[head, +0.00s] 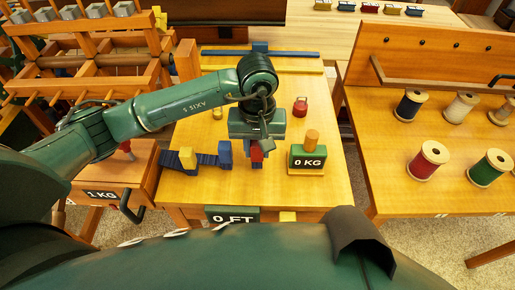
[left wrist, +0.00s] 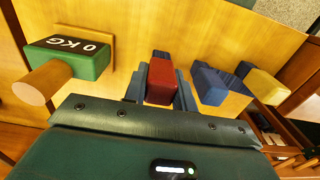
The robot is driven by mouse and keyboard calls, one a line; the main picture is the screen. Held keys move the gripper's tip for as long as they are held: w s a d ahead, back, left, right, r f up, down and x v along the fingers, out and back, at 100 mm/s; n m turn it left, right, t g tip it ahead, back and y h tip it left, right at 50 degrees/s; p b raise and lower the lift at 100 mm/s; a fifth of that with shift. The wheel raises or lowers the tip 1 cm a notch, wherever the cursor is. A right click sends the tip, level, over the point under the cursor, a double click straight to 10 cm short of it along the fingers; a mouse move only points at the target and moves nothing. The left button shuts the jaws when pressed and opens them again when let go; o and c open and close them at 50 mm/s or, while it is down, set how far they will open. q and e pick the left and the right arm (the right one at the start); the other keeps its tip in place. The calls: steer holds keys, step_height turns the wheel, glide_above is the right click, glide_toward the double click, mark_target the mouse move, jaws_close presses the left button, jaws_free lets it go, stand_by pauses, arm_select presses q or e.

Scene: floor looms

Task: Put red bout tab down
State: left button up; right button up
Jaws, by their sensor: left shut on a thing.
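My left gripper (head: 257,152) reaches down over the middle table from above. It is shut on the red bout tab (left wrist: 161,82), a red block held between its two fingers in the left wrist view. In the head view only part of the red tab (head: 257,155) shows below the gripper. Whether the tab touches the table top I cannot tell. A blue tab (head: 224,151) and a yellow tab (head: 187,157) stand just left of the gripper in the head view. They also show right of it in the left wrist view. My right gripper is not in view.
A green 0 KG block (head: 307,158) with a wooden cylinder stands right of the gripper. A small red weight (head: 300,106) sits behind. Blue and yellow bars lie at the table's back. The right table (head: 413,201) holds several thread spools; a loom frame (head: 90,60) stands left.

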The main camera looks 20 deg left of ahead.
arm_select(q)
step_height(320, 180, down, 2)
steer(key=shift+f, duration=0.35)
steer(key=o, duration=1)
steer(key=shift+r, duration=0.1)
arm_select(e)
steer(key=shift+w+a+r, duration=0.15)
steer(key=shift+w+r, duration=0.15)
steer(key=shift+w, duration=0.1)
